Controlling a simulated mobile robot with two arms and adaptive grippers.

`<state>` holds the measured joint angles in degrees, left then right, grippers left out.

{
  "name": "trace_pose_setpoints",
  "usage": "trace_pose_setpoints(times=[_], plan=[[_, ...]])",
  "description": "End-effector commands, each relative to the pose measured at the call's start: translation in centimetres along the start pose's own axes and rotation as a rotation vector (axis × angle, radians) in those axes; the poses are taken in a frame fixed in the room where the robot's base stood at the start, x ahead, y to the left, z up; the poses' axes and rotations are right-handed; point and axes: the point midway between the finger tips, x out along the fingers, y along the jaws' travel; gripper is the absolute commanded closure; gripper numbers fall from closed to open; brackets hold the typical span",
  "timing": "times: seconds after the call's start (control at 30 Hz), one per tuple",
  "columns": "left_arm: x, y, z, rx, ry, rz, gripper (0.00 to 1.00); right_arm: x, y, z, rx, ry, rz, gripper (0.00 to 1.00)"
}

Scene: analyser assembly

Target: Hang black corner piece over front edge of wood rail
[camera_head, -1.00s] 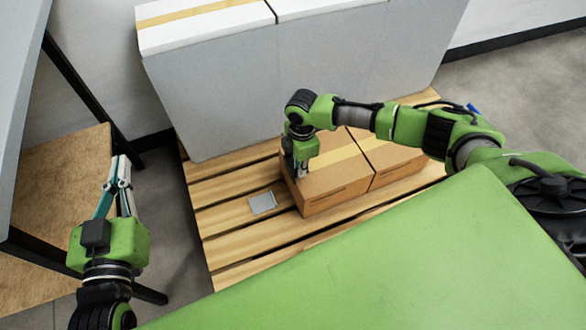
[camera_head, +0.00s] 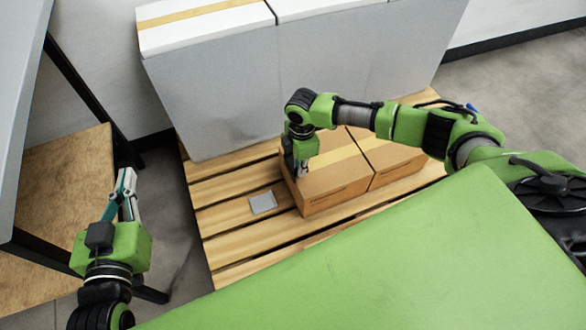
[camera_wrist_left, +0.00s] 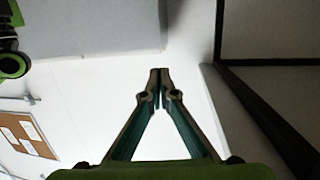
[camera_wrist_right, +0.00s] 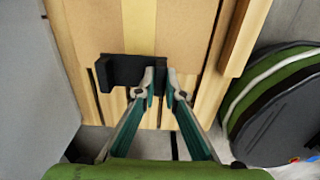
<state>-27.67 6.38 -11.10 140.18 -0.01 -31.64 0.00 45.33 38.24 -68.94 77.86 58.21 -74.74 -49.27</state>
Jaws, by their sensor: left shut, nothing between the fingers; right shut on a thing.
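The black corner piece (camera_wrist_right: 122,72) shows in the right wrist view as a dark angled bracket over a cardboard box. My right gripper (camera_wrist_right: 163,88) is shut on its right end. In the head view my right gripper (camera_head: 301,171) points down at the left end of the box, and the piece is mostly hidden there. Wooden slats (camera_head: 225,218) of a pallet lie below; I cannot tell which one is the wood rail. My left gripper (camera_head: 127,184) is shut and empty at the left, and its closed fingertips (camera_wrist_left: 160,75) show in the left wrist view.
Two cardboard boxes (camera_head: 335,190) stand on the pallet before tall grey boxes (camera_head: 240,90). A small grey plate (camera_head: 263,203) lies on the slats. A dark-framed table with a brown lower shelf (camera_head: 75,180) stands at the left, near my left gripper.

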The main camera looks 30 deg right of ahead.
Motion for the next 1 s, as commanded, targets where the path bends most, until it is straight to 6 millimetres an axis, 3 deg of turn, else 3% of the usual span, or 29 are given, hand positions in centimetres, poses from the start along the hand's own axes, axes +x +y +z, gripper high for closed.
trace_pose_setpoints(times=[1.0], plan=[[-0.7,-0.3,3.2,0.001,-0.147,-0.007,1.00,-0.6,0.0,0.0,0.000,0.000,0.000,1.00]])
